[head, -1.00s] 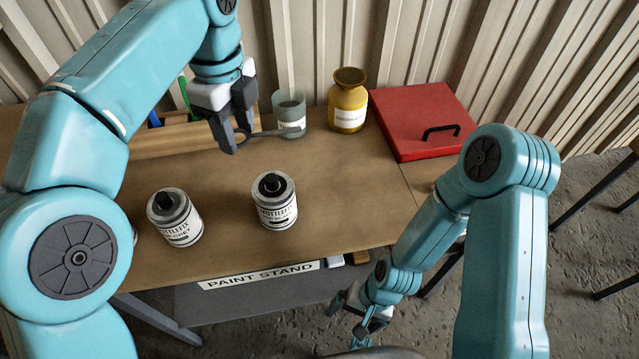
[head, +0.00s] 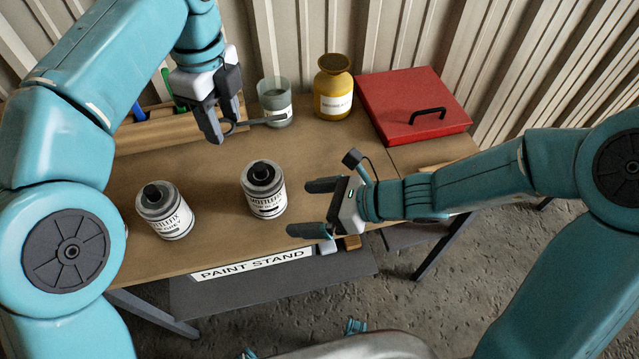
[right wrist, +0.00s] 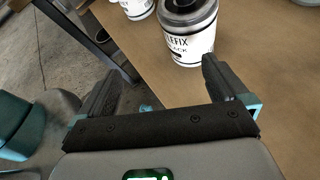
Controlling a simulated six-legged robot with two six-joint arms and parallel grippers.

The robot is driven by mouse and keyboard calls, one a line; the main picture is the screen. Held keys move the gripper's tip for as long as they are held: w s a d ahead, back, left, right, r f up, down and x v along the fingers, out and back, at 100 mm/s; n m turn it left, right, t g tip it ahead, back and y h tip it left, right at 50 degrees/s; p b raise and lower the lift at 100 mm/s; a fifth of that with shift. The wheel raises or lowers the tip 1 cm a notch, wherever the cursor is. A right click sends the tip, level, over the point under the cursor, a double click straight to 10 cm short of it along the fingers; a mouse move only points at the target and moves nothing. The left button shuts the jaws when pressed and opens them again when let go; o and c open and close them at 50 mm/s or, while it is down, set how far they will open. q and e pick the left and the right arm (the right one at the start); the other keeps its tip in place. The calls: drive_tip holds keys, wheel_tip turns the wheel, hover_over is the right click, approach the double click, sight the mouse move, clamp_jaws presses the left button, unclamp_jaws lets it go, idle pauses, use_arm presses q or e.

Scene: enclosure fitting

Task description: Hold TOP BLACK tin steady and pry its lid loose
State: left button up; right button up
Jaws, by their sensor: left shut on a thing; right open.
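The black tin (head: 264,195), a white-labelled can with a dark knob on its grey lid, stands upright on the bench. It shows close in the right wrist view (right wrist: 188,42), its label partly reading "ACK". My right gripper (head: 312,207) is open just right of this tin, fingers pointing towards it, apart from it. My left gripper (head: 213,122) is shut on a dark grey tool with a ring end (head: 252,123), held above the bench behind the tin. The tool's far end overlaps the glass cup in the picture.
A similar tin (head: 165,217) stands left of the black one. Behind are a glass cup (head: 275,104), a yellow jar (head: 333,92), a red box lid (head: 410,108) with a black handle, and a wooden rack (head: 150,136). The "PAINT STAND" sign (head: 252,264) marks the front edge.

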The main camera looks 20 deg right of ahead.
sight(268, 183)
drive_tip(key=w+a, duration=0.2)
drive_tip(key=w, duration=0.1)
drive_tip(key=w+a+f+t, duration=0.1)
drive_tip(key=w+a, duration=0.1)
drive_tip(key=w, duration=0.1)
drive_tip(key=w+a+f+t, duration=0.1)
drive_tip(key=w+a, duration=0.1)
drive_tip(key=w, duration=0.1)
drive_tip(key=shift+w+a+f, duration=0.1)
drive_tip(key=shift+a+f, duration=0.15)
drive_tip(key=shift+a, duration=0.1)
